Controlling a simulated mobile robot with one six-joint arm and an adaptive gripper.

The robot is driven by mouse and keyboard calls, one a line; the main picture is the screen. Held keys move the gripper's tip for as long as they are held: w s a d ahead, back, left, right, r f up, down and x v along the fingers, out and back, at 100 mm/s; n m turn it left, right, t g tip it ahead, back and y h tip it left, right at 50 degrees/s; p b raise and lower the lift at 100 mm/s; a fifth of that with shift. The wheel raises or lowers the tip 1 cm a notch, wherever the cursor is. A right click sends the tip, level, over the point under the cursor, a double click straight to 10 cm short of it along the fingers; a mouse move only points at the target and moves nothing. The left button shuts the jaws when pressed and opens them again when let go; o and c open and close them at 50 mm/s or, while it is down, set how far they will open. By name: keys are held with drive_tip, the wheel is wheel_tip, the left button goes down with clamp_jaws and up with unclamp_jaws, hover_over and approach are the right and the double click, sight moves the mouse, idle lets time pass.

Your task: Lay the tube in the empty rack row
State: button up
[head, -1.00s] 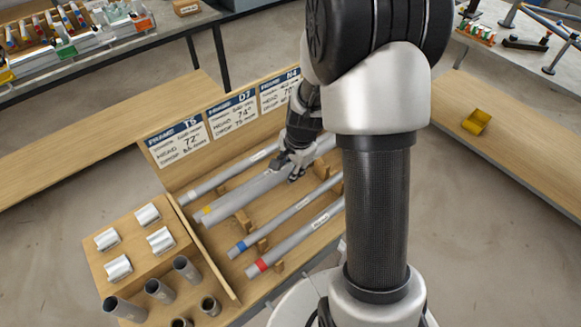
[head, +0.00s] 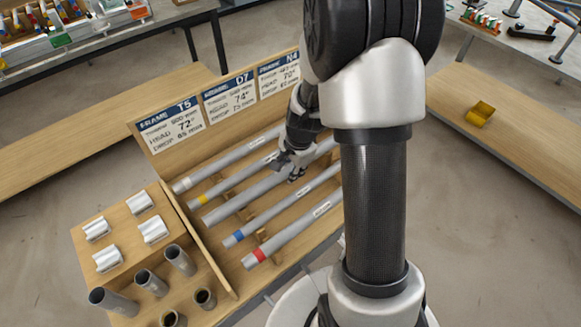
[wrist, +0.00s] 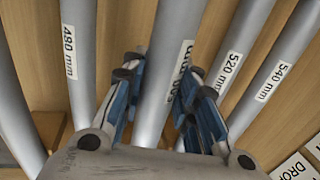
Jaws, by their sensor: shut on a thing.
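My gripper (head: 293,174) is shut around a plain grey tube (head: 236,206), gripping it toward its far end. In the wrist view, the fingers (wrist: 163,78) straddle this tube (wrist: 170,40) and partly cover its label. The tube lines up with the middle row of the wooden rack (head: 217,266), between the yellow-banded tube (head: 226,186) and the blue-banded tube (head: 279,210). It lies roughly parallel to both. I cannot tell whether it fully rests on its supports.
A tube (head: 220,163) lies at the rack's back and a red-banded tube (head: 290,238) at its front. A side tray holds white blocks (head: 153,229) and short upright tubes (head: 150,283). Label boards (head: 171,126) stand behind.

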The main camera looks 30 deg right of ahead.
drive_tip(key=shift+f, duration=0.2)
idle(0.6)
drive_tip(key=o, duration=1.1)
drive_tip(key=v, duration=1.2)
drive_tip(key=s+a+r+n, duration=0.3)
drive_tip(key=s+r+n, duration=0.1)
drive_tip(key=s+n, duration=0.1)
drive_tip(key=s+a+r+n+t, duration=0.1)
drive_tip(key=s+a+r+n, duration=0.3)
drive_tip(key=s, duration=0.3)
drive_tip(key=s+a+r+n+t, duration=0.1)
drive_tip(key=s+a+r+n, duration=0.3)
drive_tip(key=s+n, duration=0.2)
drive_tip(key=shift+s+a+r+n, duration=0.2)
drive_tip(key=shift+s+r+n, duration=0.1)
drive_tip(key=shift+s+n, duration=0.15)
